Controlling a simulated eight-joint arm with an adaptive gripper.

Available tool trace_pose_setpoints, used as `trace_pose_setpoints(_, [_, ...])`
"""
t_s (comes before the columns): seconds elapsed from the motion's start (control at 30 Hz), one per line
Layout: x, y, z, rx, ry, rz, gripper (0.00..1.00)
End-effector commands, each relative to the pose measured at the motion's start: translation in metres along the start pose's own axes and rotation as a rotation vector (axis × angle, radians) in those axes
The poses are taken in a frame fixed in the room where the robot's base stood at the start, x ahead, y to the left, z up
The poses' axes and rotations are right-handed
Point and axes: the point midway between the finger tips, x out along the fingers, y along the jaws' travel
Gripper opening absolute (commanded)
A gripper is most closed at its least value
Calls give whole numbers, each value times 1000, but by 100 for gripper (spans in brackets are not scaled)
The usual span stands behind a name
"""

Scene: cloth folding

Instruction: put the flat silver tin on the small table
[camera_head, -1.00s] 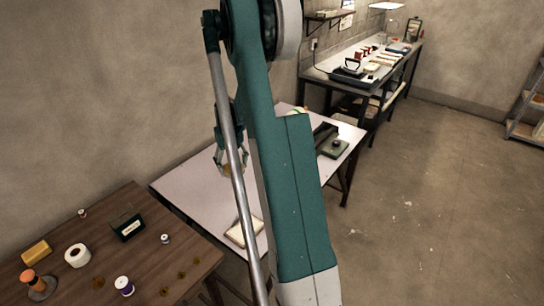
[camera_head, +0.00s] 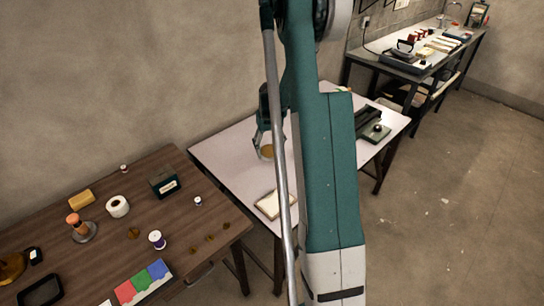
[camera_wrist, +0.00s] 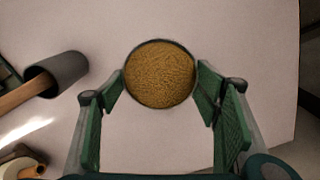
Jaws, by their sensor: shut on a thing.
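The round flat tin (camera_wrist: 160,66) has a thin grey rim and a grainy gold-brown round face towards the wrist camera. My gripper (camera_wrist: 160,82) is shut on it, one green finger at each side. In the head view the tin (camera_head: 267,151) shows as a small brown disc at my gripper (camera_head: 264,143), over the white-topped table (camera_head: 232,160). I cannot tell whether the tin touches the tabletop. My arm hides the middle of this table.
In the wrist view, a grey cylinder with a wooden handle (camera_wrist: 60,72) lies left of the tin. A framed pale pad (camera_head: 270,205) lies at the front. A brown table (camera_head: 150,195) with spools and a dark box (camera_head: 164,182) stands left. A long workbench stands behind.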

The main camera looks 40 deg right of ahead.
Motion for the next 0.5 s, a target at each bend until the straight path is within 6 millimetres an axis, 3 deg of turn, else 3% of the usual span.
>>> trace_pose_setpoints(0.1, [9, 0, 0, 0, 0, 0, 45])
trace_pose_setpoints(0.5, [12, 0, 0, 0, 0, 0, 45])
